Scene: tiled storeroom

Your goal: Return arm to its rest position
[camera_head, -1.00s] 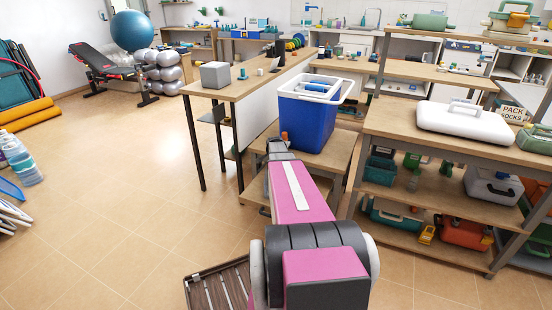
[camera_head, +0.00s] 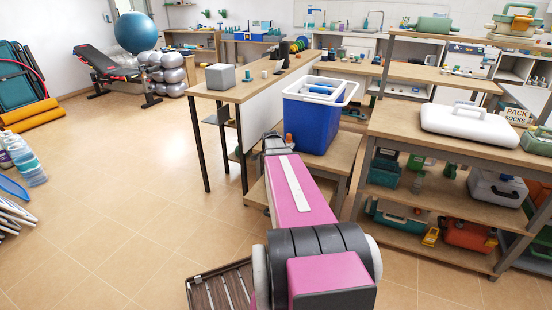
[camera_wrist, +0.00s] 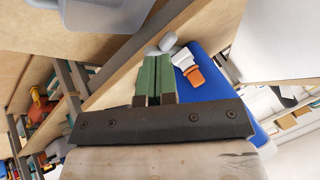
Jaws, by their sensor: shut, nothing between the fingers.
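My pink arm (camera_head: 300,195) reaches forward from the bottom of the head view toward the low wooden table. Its far end is beside the blue cooler (camera_head: 312,125). In the wrist view, the two green fingers of my gripper (camera_wrist: 157,60) are together and hold nothing. The blue cooler (camera_wrist: 215,85) also shows there, to the right of the fingers and partly behind the gripper body. In the head view, the fingers are too small and too covered by the arm to make out.
A small bottle with an orange cap (camera_wrist: 195,75) is close to the right of the fingers. A long wooden table (camera_head: 232,92) is at left, and a shelf (camera_head: 400,125) with a white case (camera_head: 468,124) is at right. The tiled floor (camera_head: 120,190) at left is mostly clear.

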